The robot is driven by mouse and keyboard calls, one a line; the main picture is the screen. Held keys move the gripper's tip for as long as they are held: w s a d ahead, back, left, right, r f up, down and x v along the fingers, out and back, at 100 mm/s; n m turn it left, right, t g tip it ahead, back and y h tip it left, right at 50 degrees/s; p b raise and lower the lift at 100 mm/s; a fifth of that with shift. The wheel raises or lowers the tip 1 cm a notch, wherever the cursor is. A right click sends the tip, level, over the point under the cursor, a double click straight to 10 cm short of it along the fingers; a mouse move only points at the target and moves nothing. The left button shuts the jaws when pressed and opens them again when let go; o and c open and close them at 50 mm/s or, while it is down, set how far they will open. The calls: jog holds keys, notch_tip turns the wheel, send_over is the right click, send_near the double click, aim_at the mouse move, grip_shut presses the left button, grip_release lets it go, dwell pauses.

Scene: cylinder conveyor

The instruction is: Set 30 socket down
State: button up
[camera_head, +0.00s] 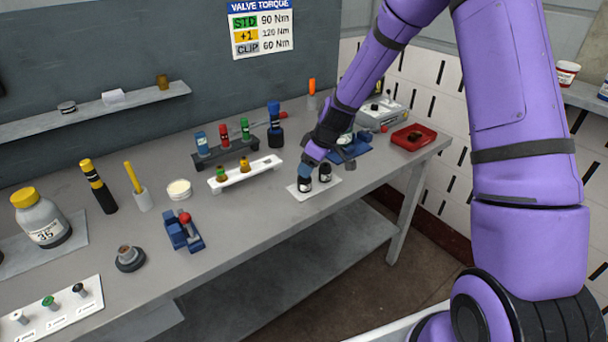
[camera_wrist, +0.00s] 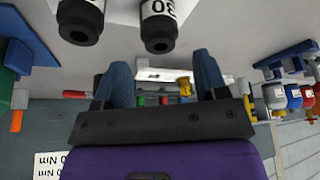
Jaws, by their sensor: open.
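The 30 socket (camera_head: 304,185) is black with a white label and stands upright on a pale mat (camera_head: 329,190) near the bench's front edge. In the wrist view the 30 socket (camera_wrist: 160,28) shows at the top, partly cut off, with its "30" label readable. A second similar socket (camera_head: 325,173) stands right beside it; it also shows in the wrist view (camera_wrist: 80,22), its label cut off. My gripper (camera_head: 306,167) is right above and behind the 30 socket. In the wrist view my gripper (camera_wrist: 162,80) has its blue fingers apart with nothing held between them.
A blue fixture (camera_head: 348,152) and a red tray (camera_head: 413,137) lie to the right. A white rack (camera_head: 246,174) and a dark rack (camera_head: 226,157) with coloured pieces stand to the left. A blue clamp (camera_head: 184,231) sits further left. The bench between clamp and mat is clear.

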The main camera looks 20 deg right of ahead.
jog(key=s+d+r+m+t+h, duration=0.1)
jog(key=s+r+m, duration=0.1)
jog(key=s+r, duration=0.8)
jog(key=s+d+r+m+h, duration=0.15)
jog(key=s+r, duration=0.55)
jog(key=r, duration=0.7)
jog(key=s+d+r+m, duration=0.1)
jog(key=s+r+m, duration=0.2)
jog(key=s, duration=0.6)
jog(key=s+d+r+m+t, duration=0.1)
jog(key=s+d+r+m, duration=0.1)
jog(key=s, duration=0.8)
notch_tip(320, 180, up, 2)
jog(key=shift+s+d+m+h, duration=0.2)
jog(key=shift+d+m+h, duration=0.05)
jog(key=shift+m+h, duration=0.25)
